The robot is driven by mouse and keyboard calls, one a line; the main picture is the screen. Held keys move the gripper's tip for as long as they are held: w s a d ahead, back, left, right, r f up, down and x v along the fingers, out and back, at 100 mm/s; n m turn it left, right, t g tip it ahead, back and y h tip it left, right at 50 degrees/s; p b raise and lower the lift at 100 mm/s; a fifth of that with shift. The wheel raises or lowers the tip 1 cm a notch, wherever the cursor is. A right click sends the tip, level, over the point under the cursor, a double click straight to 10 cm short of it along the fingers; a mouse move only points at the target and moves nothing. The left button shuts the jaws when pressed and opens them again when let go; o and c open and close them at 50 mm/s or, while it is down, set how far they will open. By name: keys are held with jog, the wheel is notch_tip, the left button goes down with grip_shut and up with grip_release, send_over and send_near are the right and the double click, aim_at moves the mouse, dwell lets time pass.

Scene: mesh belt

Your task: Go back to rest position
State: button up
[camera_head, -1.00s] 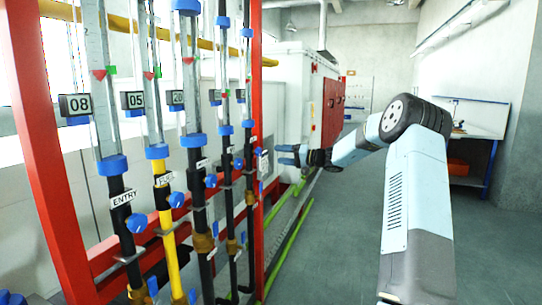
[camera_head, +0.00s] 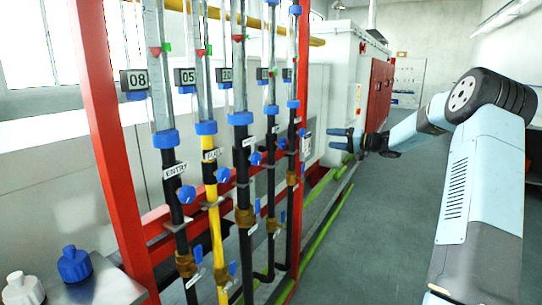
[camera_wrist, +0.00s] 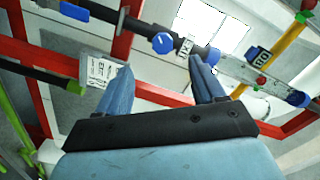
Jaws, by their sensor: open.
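My gripper (camera_head: 352,141) is at the end of my outstretched arm, just right of the red frame in the head view. In the wrist view my gripper (camera_wrist: 160,88) has two blue fingers spread well apart with nothing between them. Beyond the fingers, the wrist view shows a black pipe with a blue knob (camera_wrist: 163,43) and a white label. The gripper is apart from the rack's pipes in the head view.
A red frame (camera_head: 112,140) carries several vertical pipes with blue fittings and number tags. A white cabinet with a red panel (camera_head: 378,95) stands behind. Blue and white caps (camera_head: 74,264) sit at the lower left. Grey floor (camera_head: 395,220) is open at centre right.

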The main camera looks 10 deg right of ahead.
jog(key=s+a+r+n+g+h, duration=0.1)
jog(key=s+a+r+g+h, duration=0.15)
jog(key=s+a, duration=0.75)
jog(key=s+a+r+n+g+h, duration=0.1)
jog(key=s+a+g+h, duration=0.3)
jog(key=s+a, duration=0.55)
jog(key=s+d+h, duration=0.2)
jog(key=s, duration=0.9)
jog(key=s+d+f+m+t+h, duration=0.1)
jog(key=s+d+h, duration=0.2)
jog(key=s, duration=0.9)
jog(key=s+d+t+h, duration=0.1)
jog(key=s+d+h, duration=0.1)
jog(key=s, duration=1)
jog(key=shift+d+f+h, duration=0.3)
jog(key=shift+d+h, duration=0.1)
jog(key=shift+h, duration=0.05)
